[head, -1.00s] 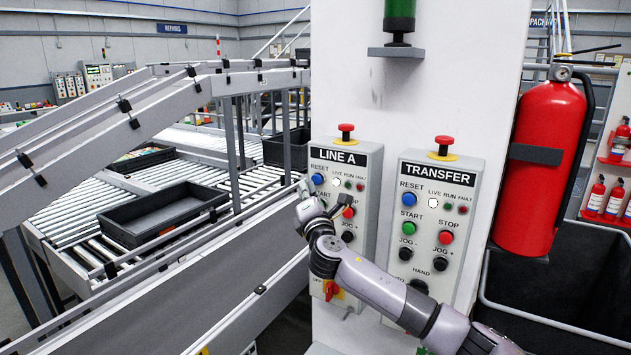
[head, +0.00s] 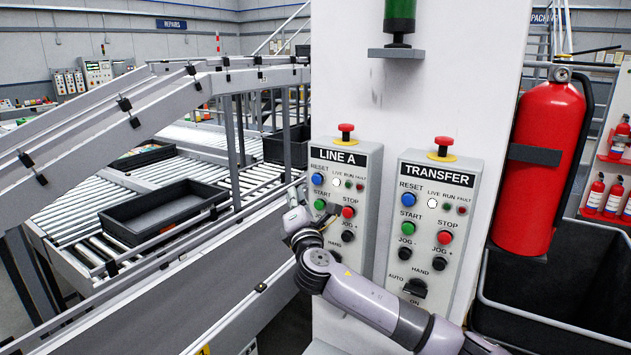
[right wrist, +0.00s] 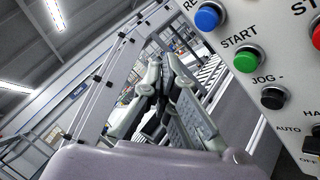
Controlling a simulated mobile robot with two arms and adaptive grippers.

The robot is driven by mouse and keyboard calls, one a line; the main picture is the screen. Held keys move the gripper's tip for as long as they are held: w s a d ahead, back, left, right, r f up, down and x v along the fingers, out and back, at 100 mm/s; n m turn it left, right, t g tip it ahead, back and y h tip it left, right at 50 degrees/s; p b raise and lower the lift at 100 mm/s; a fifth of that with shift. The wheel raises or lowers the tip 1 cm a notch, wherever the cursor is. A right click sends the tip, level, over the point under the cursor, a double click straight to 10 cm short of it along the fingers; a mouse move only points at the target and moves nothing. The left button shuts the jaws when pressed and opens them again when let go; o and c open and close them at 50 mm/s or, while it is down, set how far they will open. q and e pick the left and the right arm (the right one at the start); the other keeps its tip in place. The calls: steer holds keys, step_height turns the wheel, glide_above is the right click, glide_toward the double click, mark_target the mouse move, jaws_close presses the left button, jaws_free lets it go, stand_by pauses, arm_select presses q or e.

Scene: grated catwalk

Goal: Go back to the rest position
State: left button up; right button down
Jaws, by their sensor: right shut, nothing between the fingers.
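In the right wrist view my shut fingers (right wrist: 163,75) point away from the camera, with a panel's green button (right wrist: 246,60) and black JOG knob (right wrist: 273,97) to the right. My left gripper is not in view.
The TRANSFER panel (head: 433,176) is to the right, behind my forearm at the bottom. A conveyor rail (head: 190,255) runs close by on the left, with a dark tray (head: 165,213) beyond. A red extinguisher (head: 538,165) and a dark bin (head: 585,285) are at the right.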

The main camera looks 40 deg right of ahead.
steer(key=shift+f, duration=0.1)
stand_by(0.3)
